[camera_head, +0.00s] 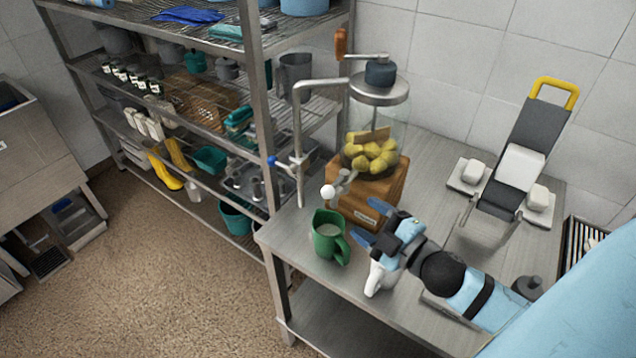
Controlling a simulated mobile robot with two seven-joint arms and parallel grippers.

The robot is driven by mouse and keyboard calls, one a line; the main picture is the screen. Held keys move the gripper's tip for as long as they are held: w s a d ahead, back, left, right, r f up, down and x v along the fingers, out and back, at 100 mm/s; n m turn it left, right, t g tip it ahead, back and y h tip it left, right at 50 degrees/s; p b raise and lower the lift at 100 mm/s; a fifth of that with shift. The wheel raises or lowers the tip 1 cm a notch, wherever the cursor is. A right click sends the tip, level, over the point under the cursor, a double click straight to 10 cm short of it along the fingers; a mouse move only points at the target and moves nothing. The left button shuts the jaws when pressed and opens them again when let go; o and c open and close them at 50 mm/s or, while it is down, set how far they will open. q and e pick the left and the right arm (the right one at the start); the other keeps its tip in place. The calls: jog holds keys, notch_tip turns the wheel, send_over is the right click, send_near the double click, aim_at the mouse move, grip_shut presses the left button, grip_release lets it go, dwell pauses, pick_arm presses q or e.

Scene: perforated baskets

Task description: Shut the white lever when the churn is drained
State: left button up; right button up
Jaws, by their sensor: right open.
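The churn (376,140) is a clear jar with a crank on its lid and a wooden base, standing on the steel table. Yellow lumps lie in its bottom; I see no clear liquid level around them. The white lever (328,191) shows as a white ball at the end of the tap low on the churn's front left. A green jug (325,239) with pale liquid inside stands just below it. My right gripper (362,227) is open and empty, its blue fingers pointing left, close to the jug's right side and apart from the lever. My left gripper is out of view.
A metal pipe with a blue-knobbed tap (272,161) rises left of the churn. A grey stand with a yellow handle (555,88) and white blocks is at the back right. Loaded wire shelves (190,85) stand left. The table's front edge is close to the jug.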

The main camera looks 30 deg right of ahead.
aim_at(331, 193)
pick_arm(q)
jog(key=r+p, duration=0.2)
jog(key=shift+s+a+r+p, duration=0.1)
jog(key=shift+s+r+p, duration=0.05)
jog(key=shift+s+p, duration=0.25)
pick_arm(e)
jog(key=w, duration=0.4)
jog(key=w+a, duration=0.1)
jog(key=w, duration=0.3)
jog(key=w+a, duration=0.1)
jog(key=w, duration=0.3)
jog(key=shift+w+a, duration=0.2)
jog(key=shift+a, duration=0.05)
grip_shut()
